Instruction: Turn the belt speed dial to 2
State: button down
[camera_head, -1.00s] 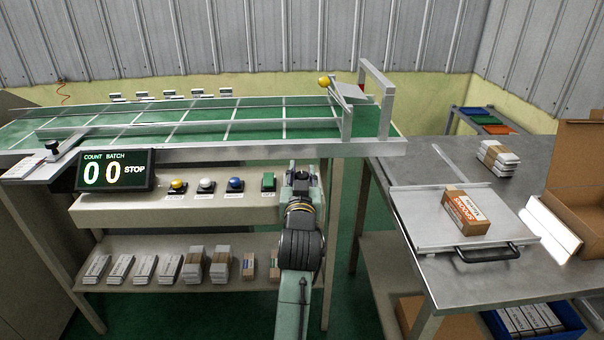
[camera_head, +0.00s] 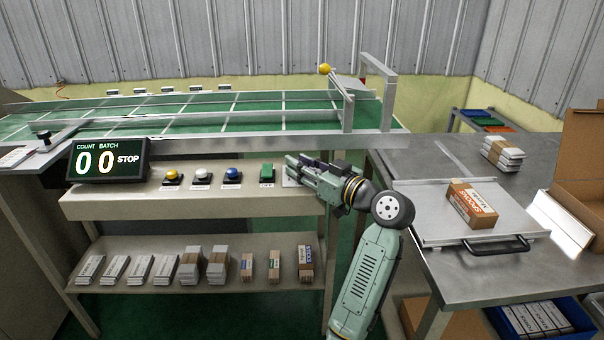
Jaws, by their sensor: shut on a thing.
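My gripper (camera_head: 293,163) is at the right end of the beige control panel (camera_head: 130,207), just right of the green switch (camera_head: 265,173). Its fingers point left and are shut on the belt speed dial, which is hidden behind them. A bit of light plate (camera_head: 289,182) shows under the fingers. The dial's pointer and numbers cannot be read. The black display (camera_head: 107,161) at the panel's left reads COUNT 0, BATCH 0 and STOP.
Yellow (camera_head: 172,175), white (camera_head: 202,174) and blue (camera_head: 232,174) buttons sit left of the green switch. The green conveyor (camera_head: 215,105) runs behind the panel. A metal table (camera_head: 440,190) with a tray and boxes stands right. A shelf (camera_head: 150,245) with packs lies below.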

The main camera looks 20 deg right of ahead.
jog(key=shift+n+g+y+b, duration=0.65)
jog(key=shift+n+y, duration=0.25)
jog(key=shift+y, duration=0.4)
jog(key=c, duration=1.4)
grip_release()
jog(key=shift+o, duration=0.2)
jog(key=v, duration=1.2)
jog(key=shift+d, duration=0.1)
